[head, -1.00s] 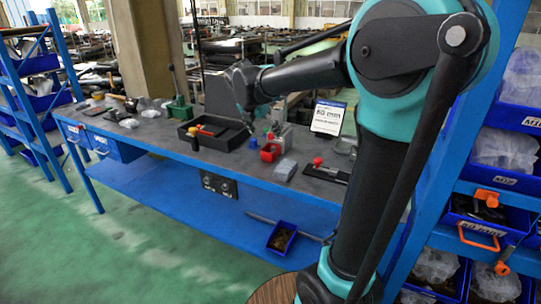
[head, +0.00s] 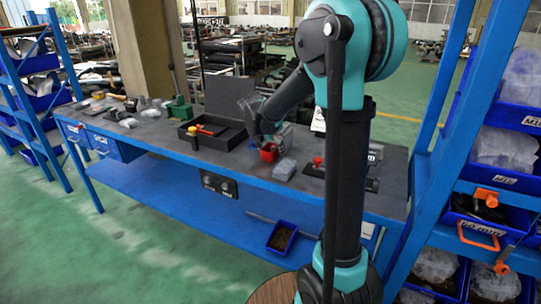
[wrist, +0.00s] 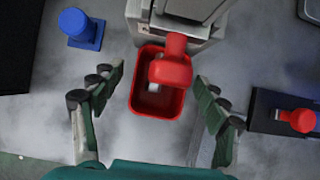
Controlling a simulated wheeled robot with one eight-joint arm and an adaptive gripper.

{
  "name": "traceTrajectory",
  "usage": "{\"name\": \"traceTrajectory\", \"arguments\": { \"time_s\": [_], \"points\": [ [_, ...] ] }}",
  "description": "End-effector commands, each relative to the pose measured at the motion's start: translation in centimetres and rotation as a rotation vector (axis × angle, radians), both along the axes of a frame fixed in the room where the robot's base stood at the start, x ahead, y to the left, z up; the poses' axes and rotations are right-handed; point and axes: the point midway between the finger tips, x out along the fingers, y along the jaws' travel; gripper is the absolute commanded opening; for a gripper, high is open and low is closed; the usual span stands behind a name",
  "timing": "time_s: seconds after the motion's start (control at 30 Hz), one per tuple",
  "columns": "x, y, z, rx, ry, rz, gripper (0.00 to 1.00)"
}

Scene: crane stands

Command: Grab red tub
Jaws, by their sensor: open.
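The small red tub (head: 269,153) sits on the grey bench top, in front of a grey machine. In the wrist view the red tub (wrist: 158,107) lies between my open fingers, with clear gaps on both sides. A red knob on the grey machine overhangs the tub's far part and hides some of its inside. My gripper (wrist: 152,112) is open and empty, with its two green-padded fingers left and right of the tub. In the head view my gripper (head: 255,124) is over the bench beside the tub, and its fingers are hard to make out.
The grey machine (wrist: 165,28) stands right behind the tub. A blue knobbed part (wrist: 82,30) is at the left and a black block with a red knob (wrist: 300,120) at the right. A black tray (head: 212,130) and a grey lump (head: 285,169) also lie on the bench (head: 170,143).

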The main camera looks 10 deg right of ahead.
Motion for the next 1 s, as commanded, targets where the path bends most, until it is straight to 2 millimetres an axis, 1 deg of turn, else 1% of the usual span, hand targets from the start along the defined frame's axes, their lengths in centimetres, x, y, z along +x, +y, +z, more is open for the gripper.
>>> {"name": "traceTrajectory", "arguments": {
  "time_s": [0.1,0.27,0.3,0.73,1.0],
  "points": [
    [0.20,-0.16,-0.44,0.000,0.000,-0.001,0.74],
    [0.19,-0.15,-0.44,0.000,0.000,0.000,0.74],
    [0.18,-0.15,-0.43,0.000,0.000,0.000,0.73],
    [0.17,-0.12,-0.41,0.001,-0.001,0.000,0.20],
    [0.17,-0.14,-0.35,0.001,-0.001,0.000,0.19]
  ]
}}
